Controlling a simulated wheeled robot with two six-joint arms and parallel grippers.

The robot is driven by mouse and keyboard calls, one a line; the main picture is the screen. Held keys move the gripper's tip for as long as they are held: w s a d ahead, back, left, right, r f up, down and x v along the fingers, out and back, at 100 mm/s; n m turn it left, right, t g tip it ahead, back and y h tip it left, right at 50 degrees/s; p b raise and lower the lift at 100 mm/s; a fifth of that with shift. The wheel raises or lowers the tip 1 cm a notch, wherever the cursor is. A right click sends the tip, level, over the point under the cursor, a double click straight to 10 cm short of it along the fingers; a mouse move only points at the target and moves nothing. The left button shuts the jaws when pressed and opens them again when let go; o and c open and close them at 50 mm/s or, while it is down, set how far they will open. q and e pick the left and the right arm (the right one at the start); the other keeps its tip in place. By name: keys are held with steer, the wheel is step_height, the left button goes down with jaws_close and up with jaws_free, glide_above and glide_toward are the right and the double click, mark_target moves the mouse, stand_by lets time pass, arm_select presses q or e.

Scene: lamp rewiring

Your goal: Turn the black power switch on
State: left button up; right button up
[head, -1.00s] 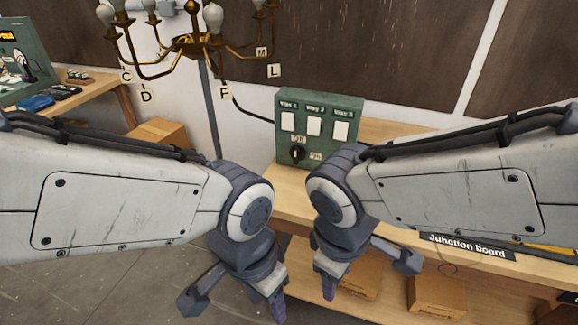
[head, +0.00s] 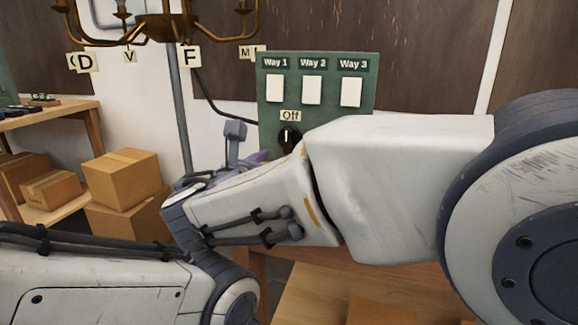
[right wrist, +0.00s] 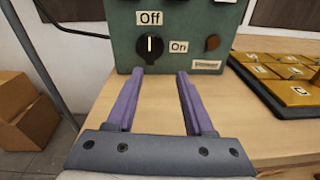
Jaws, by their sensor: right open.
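The black power switch (head: 289,138) is a round knob low on the green box. In the head view my right forearm covers the area just right of and below it. In the right wrist view the knob (right wrist: 150,47) shows whole, its white mark upright toward the "Off" label (right wrist: 151,18); the "On" label (right wrist: 179,47) is to its right. My right gripper (right wrist: 160,72) is open and empty, its purple fingers pointing at the box just below the knob, apart from it. In the head view this gripper (head: 250,152) is mostly hidden. My left gripper is out of view.
The green box (head: 318,120) carries three white switches marked Way 1 to Way 3. A board with brass plates (right wrist: 285,75) lies right of it on the wooden bench (right wrist: 250,130). A brass chandelier (head: 165,25) hangs at upper left. Cardboard boxes (head: 122,178) stand left.

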mark_target(287, 136)
steer(key=shift+w+a+n+t+b, duration=0.4)
steer(key=shift+w+a+n+t, duration=0.2)
steer(key=shift+a, duration=0.2)
steer(key=p+x, duration=0.1)
steer(key=x, duration=0.8)
steer(key=shift+w+d+r, duration=0.1)
steer(key=shift+d+r, duration=0.05)
steer(key=shift+d, duration=0.05)
steer(key=shift+w+d, duration=0.1)
steer(key=shift+w, duration=0.55)
jaws_close()
